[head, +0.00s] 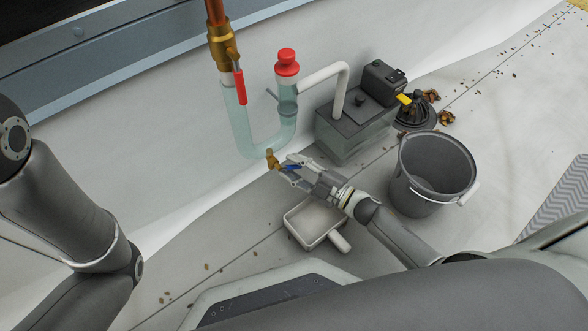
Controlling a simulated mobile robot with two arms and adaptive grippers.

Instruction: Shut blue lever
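A small brass valve (272,159) sits at the bottom of the clear U-shaped pipe trap. Its blue lever (292,166) points to the right, away from the valve body. My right gripper (286,171) is at the lever, with its fingers spread apart and the lever showing between them. I cannot tell whether a finger touches the lever. My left arm is at the left edge, and its gripper is out of view.
The U-trap (240,130) carries a red lever (239,86) and a red cap (287,62). A white tray (297,232) lies below my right gripper. A grey bucket (412,205) stands at right, near a pump box (335,145). Dry leaves litter the roof.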

